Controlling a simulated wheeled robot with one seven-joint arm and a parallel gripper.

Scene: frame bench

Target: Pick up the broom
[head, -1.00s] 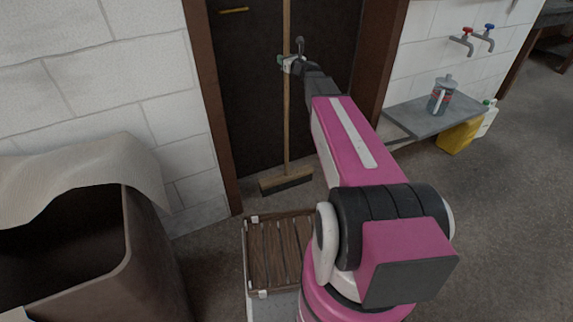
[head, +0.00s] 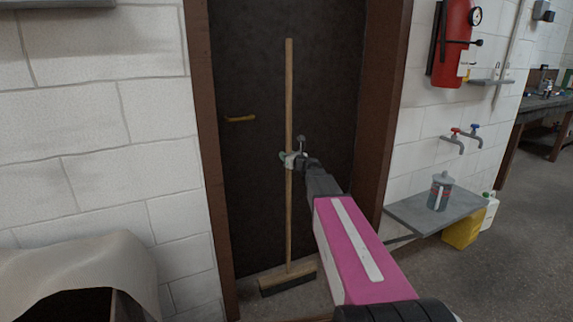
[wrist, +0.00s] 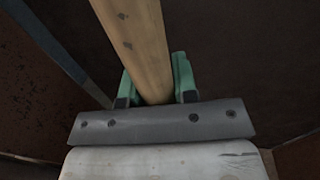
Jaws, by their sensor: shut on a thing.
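The broom (head: 289,222) stands upright in front of a dark door, with a long wooden handle and a wide head with dark bristles at the floor. Whether the bristles touch the floor is hard to tell. My gripper (head: 290,160) is shut on the handle, around its middle. In the wrist view the wooden handle (wrist: 137,40) runs between the two green fingers of my gripper (wrist: 158,82), one on each side.
The dark door (head: 240,180) with a yellow handle (head: 240,118) stands behind the broom in a brown frame. A grey shelf (head: 415,222) holding a jug (head: 440,192) is at right, below taps. A brown bin (head: 70,305) with a draped cover is at lower left.

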